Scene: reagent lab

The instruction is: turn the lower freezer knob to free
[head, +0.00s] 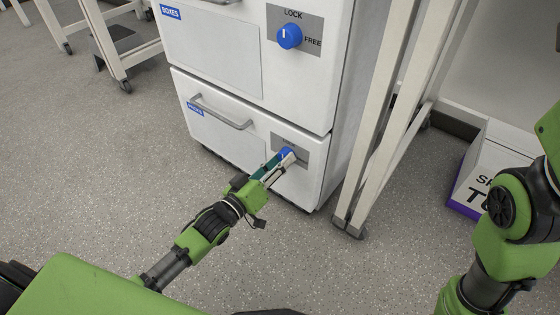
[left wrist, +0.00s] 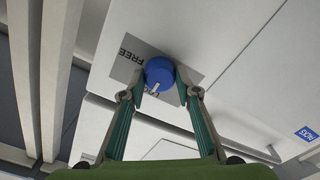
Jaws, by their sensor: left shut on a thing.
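The lower freezer knob (head: 287,153) is blue and sits on a grey plate on the lower drawer (head: 222,112). My left gripper (head: 281,161) reaches it from the front and hides part of it. In the left wrist view, the knob (left wrist: 159,72) lies between the two fingertips of my left gripper (left wrist: 162,88), which is shut on its sides. The knob's white mark points toward the partly hidden LOCK word, with FREE (left wrist: 132,57) off to one side. The right arm shows at the right edge of the head view, but its gripper is out of the picture.
The upper door has its own blue knob (head: 289,36), its mark toward LOCK. The lower drawer has a metal handle (head: 221,111) left of the knob. A white wheeled frame (head: 385,110) stands close to the freezer's right. The grey floor (head: 330,270) in front is clear.

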